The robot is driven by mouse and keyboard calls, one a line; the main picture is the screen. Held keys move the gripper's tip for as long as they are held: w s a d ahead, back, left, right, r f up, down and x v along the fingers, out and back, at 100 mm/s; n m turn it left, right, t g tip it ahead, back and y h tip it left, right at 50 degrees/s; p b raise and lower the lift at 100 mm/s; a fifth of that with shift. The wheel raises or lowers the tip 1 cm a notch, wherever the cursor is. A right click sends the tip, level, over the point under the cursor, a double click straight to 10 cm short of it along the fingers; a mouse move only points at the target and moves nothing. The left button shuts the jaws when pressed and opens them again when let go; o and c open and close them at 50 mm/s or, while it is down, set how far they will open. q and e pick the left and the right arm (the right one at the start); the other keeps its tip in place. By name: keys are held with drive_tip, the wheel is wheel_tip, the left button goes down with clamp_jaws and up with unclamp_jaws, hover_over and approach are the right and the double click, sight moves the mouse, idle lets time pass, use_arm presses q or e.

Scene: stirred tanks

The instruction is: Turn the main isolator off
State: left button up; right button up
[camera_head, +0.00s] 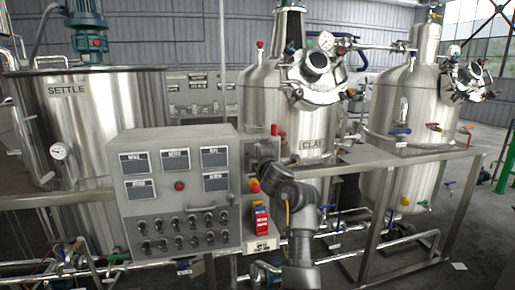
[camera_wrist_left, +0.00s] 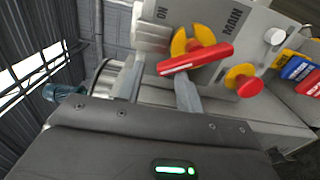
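The main isolator shows in the left wrist view as a red bar handle (camera_wrist_left: 197,59) on a yellow ring (camera_wrist_left: 181,42). The handle lies nearly level in that picture, its right end slightly higher. The words ON and MAIN stand on the grey plate around it. My left gripper (camera_wrist_left: 158,82) has its two grey fingers apart, close to the handle's left end; whether they touch it I cannot tell. In the head view my left gripper (camera_head: 264,155) is at the right side of the control panel (camera_head: 180,195) and hides most of the isolator. My right gripper is not in view.
A red button on yellow (camera_head: 254,186) sits just below the isolator, and it also shows in the left wrist view (camera_wrist_left: 246,84). Coloured tags (camera_head: 261,219) hang lower. The SETTLE tank (camera_head: 95,110), CLAY tank (camera_head: 255,100), pipes and a steel frame stand close around.

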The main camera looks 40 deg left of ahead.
use_arm(q)
drive_tip(key=s+d+r+b, duration=0.1)
drive_tip(key=s+d+r, duration=0.7)
drive_tip(key=s+r, duration=0.1)
drive_tip(key=shift+s+d+b, duration=0.25)
drive_tip(key=shift+s+b, duration=0.1)
drive_tip(key=shift+s, duration=0.25)
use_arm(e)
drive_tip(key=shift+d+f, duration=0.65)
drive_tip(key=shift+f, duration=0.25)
